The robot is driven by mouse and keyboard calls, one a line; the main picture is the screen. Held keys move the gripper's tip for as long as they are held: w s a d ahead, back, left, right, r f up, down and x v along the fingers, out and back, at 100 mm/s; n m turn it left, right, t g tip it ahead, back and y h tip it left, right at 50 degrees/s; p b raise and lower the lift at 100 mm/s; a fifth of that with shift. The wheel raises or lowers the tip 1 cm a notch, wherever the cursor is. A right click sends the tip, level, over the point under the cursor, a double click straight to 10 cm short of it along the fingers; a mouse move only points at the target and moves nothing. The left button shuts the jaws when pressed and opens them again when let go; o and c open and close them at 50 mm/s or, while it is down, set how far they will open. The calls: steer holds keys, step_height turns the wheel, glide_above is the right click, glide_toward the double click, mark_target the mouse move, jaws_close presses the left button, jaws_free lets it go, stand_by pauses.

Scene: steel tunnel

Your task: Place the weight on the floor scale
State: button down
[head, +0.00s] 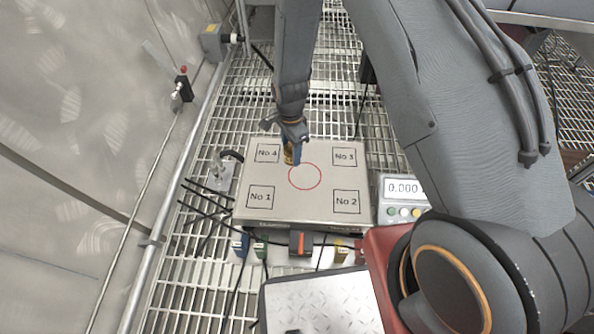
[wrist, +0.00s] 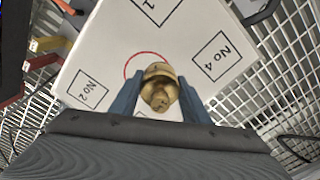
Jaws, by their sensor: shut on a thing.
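The floor scale (head: 272,207) is a light square platform with a red circle at its middle and marked squares No 1 to No 4 near its corners. My gripper (head: 291,150) is over the platform, between the No 4 square and the red circle. In the wrist view my gripper (wrist: 160,95) has its two blue-grey fingers shut on the brass weight (wrist: 159,86), which has a rounded knob.
A display (head: 403,188) reading 0.000 stands right of the scale. A weight-like metal piece (head: 223,175) sits on the grating left of it. Cables and small coloured blocks lie along the front edge. A metal plate (head: 318,303) is nearer. A wall and pipe run along the left.

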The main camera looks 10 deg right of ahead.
steer(key=shift+f+b, duration=1.6)
steer(key=shift+f, duration=2.75)
steer(key=shift+f, duration=0.15)
steer(key=c, duration=1)
jaws_free()
